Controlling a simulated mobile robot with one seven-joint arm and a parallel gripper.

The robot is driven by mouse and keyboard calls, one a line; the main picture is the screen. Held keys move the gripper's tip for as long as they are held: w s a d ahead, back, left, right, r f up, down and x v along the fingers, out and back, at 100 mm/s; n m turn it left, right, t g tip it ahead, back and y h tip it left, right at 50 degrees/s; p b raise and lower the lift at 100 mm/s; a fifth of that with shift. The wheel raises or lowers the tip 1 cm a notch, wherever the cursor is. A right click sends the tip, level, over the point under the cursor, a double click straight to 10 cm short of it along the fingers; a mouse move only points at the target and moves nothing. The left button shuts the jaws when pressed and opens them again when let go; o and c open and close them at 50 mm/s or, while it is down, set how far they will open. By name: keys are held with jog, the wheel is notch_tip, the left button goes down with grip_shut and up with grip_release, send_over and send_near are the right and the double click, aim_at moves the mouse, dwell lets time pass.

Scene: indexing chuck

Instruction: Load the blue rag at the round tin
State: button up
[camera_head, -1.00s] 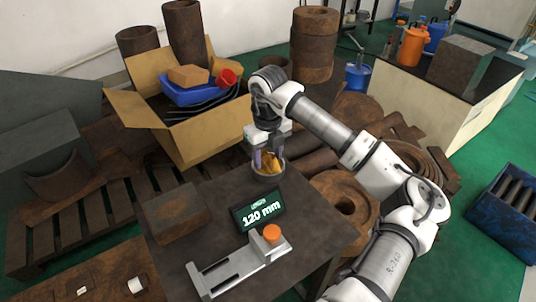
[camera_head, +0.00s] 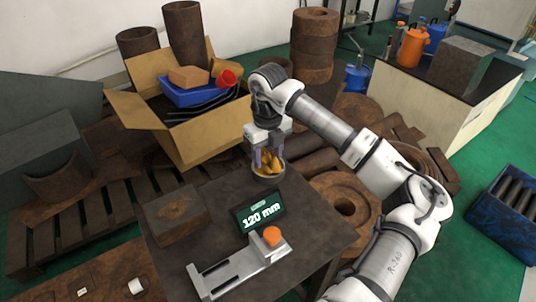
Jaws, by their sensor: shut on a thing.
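A round tin (camera_head: 270,178) with a grey rim stands at the back right of the dark table. Crumpled yellow-orange cloth-like stuff (camera_head: 268,164) shows in its mouth, between my fingers. My gripper (camera_head: 268,159) points down at the tin, with its fingertips at about rim height. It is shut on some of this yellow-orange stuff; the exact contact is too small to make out. I cannot make out a blue rag. The inside of the tin is mostly hidden by my fingers and the stuff.
On the dark table (camera_head: 312,222) are a display (camera_head: 258,213) reading 120 mm, a metal slide fixture (camera_head: 235,272) with an orange knob (camera_head: 271,236), and a rusty block (camera_head: 176,215). A cardboard box (camera_head: 205,137) with a blue tray stands behind. Rusty rings lie on the right.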

aim_at(268, 152)
jog(key=shift+r+p, duration=1.3)
jog(key=shift+r, duration=1.75)
